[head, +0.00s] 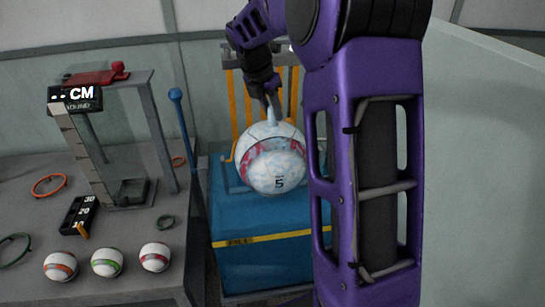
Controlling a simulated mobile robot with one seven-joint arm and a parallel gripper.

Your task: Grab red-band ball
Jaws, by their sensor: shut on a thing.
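A large white ball (272,172) with a pinkish-red band and the number 5 is in the middle of the head view, in front of the yellow bars and above the blue box. My gripper (271,104) points down at the top of this ball and is shut on it, at a pale blue piece on its top. The fingertips are small and partly hidden. Three small white balls sit in a row at the table's front left: one with an orange-red band (60,266), one with a green band (107,262) and one with a red band (154,257).
A blue box (262,263) with a yellow stripe stands below the ball. On the grey table (125,230) are a measuring stand (88,160), a black scale block (78,214), an orange ring (49,185) and green rings. A blue rod (183,125) rises beside the table.

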